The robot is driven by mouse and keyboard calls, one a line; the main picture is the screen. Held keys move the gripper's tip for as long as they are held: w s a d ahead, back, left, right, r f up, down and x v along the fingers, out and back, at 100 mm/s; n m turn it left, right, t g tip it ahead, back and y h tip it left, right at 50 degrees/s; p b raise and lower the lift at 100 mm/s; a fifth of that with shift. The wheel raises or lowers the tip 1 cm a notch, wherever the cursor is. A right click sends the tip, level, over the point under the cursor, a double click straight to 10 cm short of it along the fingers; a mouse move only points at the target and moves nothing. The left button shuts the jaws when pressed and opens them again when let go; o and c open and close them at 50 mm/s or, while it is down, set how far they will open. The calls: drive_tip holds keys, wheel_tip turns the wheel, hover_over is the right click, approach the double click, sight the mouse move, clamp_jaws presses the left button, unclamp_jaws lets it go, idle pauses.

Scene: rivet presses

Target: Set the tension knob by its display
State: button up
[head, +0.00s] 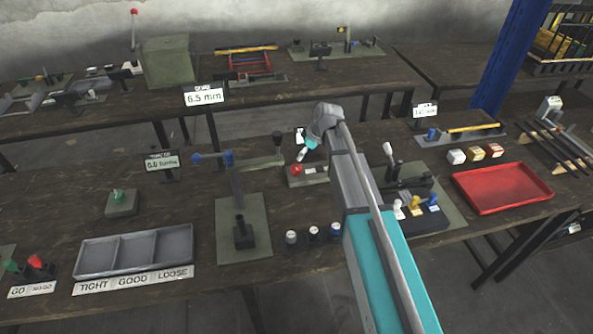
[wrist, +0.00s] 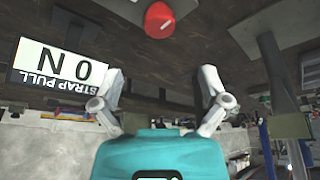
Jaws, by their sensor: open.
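The red knob (head: 296,169) sits on a small plate on the near bench, just left of my arm. It also shows at the top of the wrist view (wrist: 159,20), with a white pointer line on its cap. A white display (wrist: 57,65) in the wrist view appears upside down; it reads 0 N and is labelled STRAP PULL. In the head view my arm partly hides the area around it. My gripper (head: 302,154) hovers close to the knob, apart from it. In the wrist view my gripper (wrist: 159,88) is open, with nothing between the fingers.
A green knob (head: 118,196) stands farther left, with a 0.0 display (head: 162,162) behind it. A grey three-part tray (head: 134,253) is labelled TIGHT, GOOD, LOOSE. A lever press (head: 240,230) stands left of my arm. A red tray (head: 500,188) lies at right.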

sight(296, 167)
drive_tip(key=shift+b+x, duration=4.15)
drive_tip(key=shift+x, duration=0.6)
drive_tip(key=c, duration=1.2)
drive_tip(key=shift+o, duration=0.2)
